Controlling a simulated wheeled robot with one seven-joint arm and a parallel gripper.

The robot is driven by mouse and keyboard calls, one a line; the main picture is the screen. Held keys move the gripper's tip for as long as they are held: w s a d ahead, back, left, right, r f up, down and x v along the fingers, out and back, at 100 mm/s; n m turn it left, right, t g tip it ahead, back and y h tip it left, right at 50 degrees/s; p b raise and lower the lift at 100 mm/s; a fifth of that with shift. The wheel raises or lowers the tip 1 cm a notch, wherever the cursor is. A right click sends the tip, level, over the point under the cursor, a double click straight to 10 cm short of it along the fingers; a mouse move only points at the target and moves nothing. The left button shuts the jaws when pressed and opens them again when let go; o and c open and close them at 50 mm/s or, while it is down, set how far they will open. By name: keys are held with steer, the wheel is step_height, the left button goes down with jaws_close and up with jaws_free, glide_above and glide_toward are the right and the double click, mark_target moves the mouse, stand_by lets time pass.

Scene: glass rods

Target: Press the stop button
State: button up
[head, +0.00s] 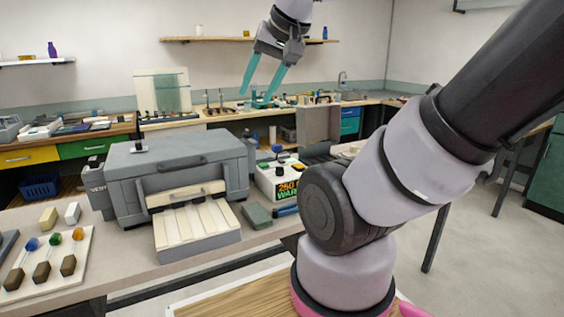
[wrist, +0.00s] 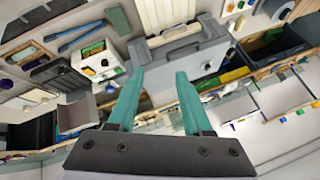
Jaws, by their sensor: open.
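A white control box (head: 279,180) stands on the bench right of the grey furnace-like machine, with a lit front display reading "250" and "WARM". Small buttons and a blue knob (head: 277,148) show on or above its top; which one is the stop button is too small to tell. The control box also shows in the wrist view (wrist: 104,66), left of my gripper. My gripper (head: 256,97) has teal fingers, spread open and empty. It is raised in the air, apart from the box. Its fingers also show in the wrist view (wrist: 160,76).
The grey machine (head: 180,165) has a pale ribbed tray (head: 192,232) in front. A green block (head: 256,215) and blue tools (head: 286,210) lie near the box. An open-fronted grey panel (head: 318,125) stands behind.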

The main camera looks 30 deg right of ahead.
jaws_close()
stand_by(1.5)
